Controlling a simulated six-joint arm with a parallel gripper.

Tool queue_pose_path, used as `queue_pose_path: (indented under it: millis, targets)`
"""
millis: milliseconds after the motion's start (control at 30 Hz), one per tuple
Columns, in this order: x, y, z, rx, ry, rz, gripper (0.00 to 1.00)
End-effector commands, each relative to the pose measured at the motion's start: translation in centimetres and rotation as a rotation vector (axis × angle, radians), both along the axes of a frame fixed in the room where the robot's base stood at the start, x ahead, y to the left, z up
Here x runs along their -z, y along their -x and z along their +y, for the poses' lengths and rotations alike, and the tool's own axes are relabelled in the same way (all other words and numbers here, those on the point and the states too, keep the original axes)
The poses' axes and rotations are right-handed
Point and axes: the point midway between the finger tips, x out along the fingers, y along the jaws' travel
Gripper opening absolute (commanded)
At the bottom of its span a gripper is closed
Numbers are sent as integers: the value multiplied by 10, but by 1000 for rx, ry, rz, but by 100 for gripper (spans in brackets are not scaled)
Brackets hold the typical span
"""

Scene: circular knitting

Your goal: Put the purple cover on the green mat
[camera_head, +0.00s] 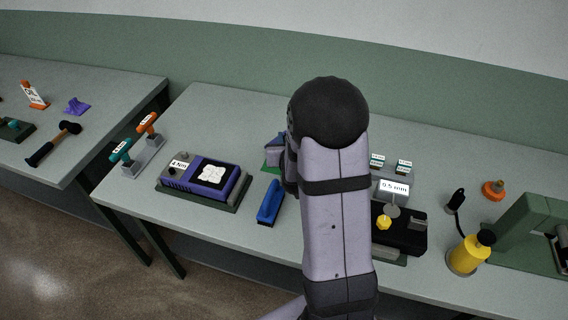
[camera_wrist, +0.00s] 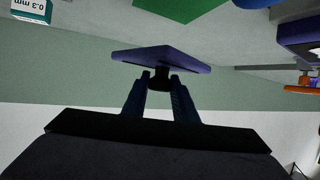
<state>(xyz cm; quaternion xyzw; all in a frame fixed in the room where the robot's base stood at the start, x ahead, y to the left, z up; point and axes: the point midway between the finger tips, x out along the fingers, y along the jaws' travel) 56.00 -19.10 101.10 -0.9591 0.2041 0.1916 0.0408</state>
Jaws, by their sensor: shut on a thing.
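The purple cover (camera_wrist: 160,58) is a flat plate with a dark knob. My gripper (camera_wrist: 160,80) is shut on that knob, one finger on each side, and holds the cover off the table. The green mat (camera_wrist: 182,8) shows at the top edge of the wrist view, apart from the cover in the picture. My arm hides the rest and my fingers there.
A blue-handled brush (camera_head: 270,203) lies in front of the mat. A purple device (camera_head: 205,178) stands on a tray at left, near a rack with T-handles (camera_head: 145,152). Right of my arm are a black fixture (camera_head: 402,236) and a yellow bottle (camera_head: 468,254).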

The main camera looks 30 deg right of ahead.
Motion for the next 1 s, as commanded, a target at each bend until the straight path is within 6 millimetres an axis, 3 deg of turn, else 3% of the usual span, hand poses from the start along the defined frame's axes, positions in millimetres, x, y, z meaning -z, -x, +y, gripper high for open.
queue_pose_path:
  millis: [33, 100, 300, 567, 733, 1000]
  targets:
    - [8, 10, -18, 30, -1, 3, 3]
    - [14, 18, -33, 51, -1, 2, 3]
    - [26, 35, -55, 66, -1, 0, 3]
    - [15, 23, -34, -27, 2, -5, 3]
    - [6, 18, -31, -32, 1, -4, 3]
    - [19, 18, -31, -28, -1, 1, 3]
